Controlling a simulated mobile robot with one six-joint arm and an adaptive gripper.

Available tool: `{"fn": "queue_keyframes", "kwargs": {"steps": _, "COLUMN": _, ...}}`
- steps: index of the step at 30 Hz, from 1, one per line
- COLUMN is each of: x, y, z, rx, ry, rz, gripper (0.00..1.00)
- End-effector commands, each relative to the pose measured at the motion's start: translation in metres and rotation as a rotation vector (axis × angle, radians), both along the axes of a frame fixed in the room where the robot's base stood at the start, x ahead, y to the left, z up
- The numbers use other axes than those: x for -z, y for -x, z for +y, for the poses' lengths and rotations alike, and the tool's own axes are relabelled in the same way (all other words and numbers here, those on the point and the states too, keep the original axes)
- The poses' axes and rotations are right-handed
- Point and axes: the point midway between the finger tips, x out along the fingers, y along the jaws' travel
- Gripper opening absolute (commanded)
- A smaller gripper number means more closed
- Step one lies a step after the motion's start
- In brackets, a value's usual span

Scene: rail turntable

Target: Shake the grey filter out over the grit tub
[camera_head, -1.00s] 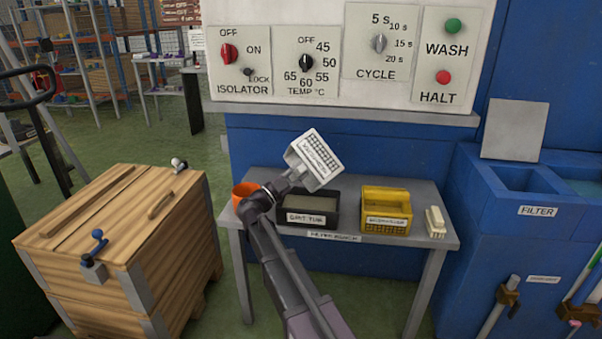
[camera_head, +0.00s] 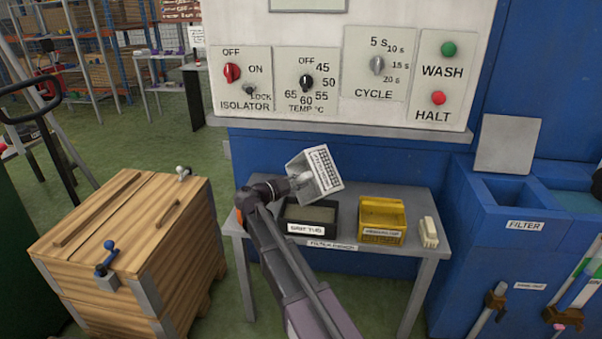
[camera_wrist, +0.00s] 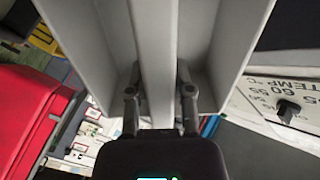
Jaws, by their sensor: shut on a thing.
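The grey filter (camera_head: 325,172) is a pale box with a perforated, labelled face. My gripper (camera_head: 299,184) is shut on it and holds it tilted above the grit tub (camera_head: 306,229). The tub is a dark, labelled box on the bench, with grey material showing inside. In the wrist view, the fingers (camera_wrist: 160,85) close from both sides on the central rib of the filter (camera_wrist: 158,40), between two hollow bays. Whether any grit remains in the filter cannot be told.
The metal bench (camera_head: 345,190) also carries a yellow basket (camera_head: 382,222) and a cream block (camera_head: 428,232). The control panel (camera_head: 380,110) rises behind. A wooden crate (camera_head: 125,240) stands left and a blue basin marked FILTER (camera_head: 520,225) right.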

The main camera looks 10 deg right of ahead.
Motion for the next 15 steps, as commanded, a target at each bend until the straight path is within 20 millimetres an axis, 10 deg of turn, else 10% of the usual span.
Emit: {"fn": "queue_keyframes", "kwargs": {"steps": 15, "x": -0.0048, "y": 0.0016, "z": 0.0049, "rx": -0.008, "ry": -0.107, "rz": 0.055, "gripper": 0.0}}
